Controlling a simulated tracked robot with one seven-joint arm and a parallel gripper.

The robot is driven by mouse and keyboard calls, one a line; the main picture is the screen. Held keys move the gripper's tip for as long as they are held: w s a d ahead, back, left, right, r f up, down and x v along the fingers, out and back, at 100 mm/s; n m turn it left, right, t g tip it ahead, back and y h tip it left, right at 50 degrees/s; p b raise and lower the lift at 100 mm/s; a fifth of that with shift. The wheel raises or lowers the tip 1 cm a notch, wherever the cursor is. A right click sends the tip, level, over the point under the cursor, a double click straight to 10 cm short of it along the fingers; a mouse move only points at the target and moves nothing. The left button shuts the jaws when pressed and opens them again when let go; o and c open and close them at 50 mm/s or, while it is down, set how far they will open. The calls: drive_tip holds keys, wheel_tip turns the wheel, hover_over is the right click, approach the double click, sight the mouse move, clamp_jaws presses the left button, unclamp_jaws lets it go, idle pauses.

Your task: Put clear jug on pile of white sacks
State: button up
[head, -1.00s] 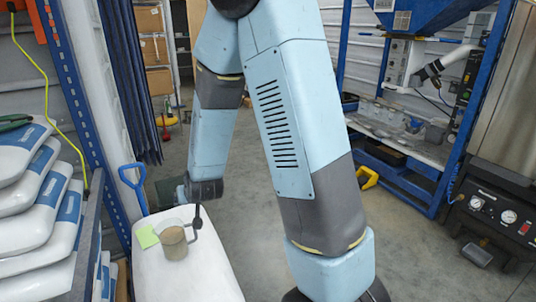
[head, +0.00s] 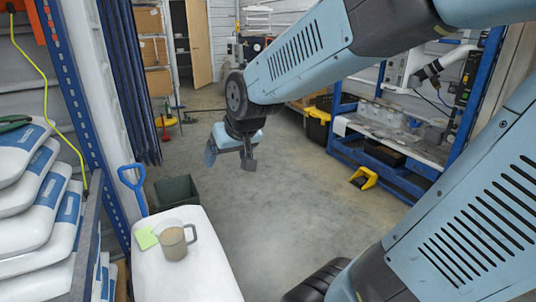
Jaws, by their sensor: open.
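The clear jug (head: 174,243) has a brownish tint and a handle on its right side. It stands upright on a white, rounded-edged surface (head: 185,280) at the lower left. The pile of white sacks (head: 28,225), with blue labels, is stacked at the left edge, left of the jug and partly cut off by the frame. My gripper (head: 230,158) is open and empty, pointing down in mid-air above and right of the jug, clear of it.
A green note (head: 146,238) lies left of the jug. A blue-handled tool (head: 134,190) and a dark bin (head: 173,192) stand behind it. A blue upright (head: 85,115) rises beside the sacks. A blue-framed bench (head: 400,150) stands at right. The middle floor is open.

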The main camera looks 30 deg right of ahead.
drive_tip(key=s+d+r, duration=0.2)
drive_tip(key=s, duration=0.4)
drive_tip(key=s+d+r+g+h, duration=0.1)
drive_tip(key=s+d+r, duration=0.1)
drive_tip(key=s, duration=0.4)
drive_tip(key=shift+s+r+m, duration=0.3)
drive_tip(key=shift+r, duration=0.2)
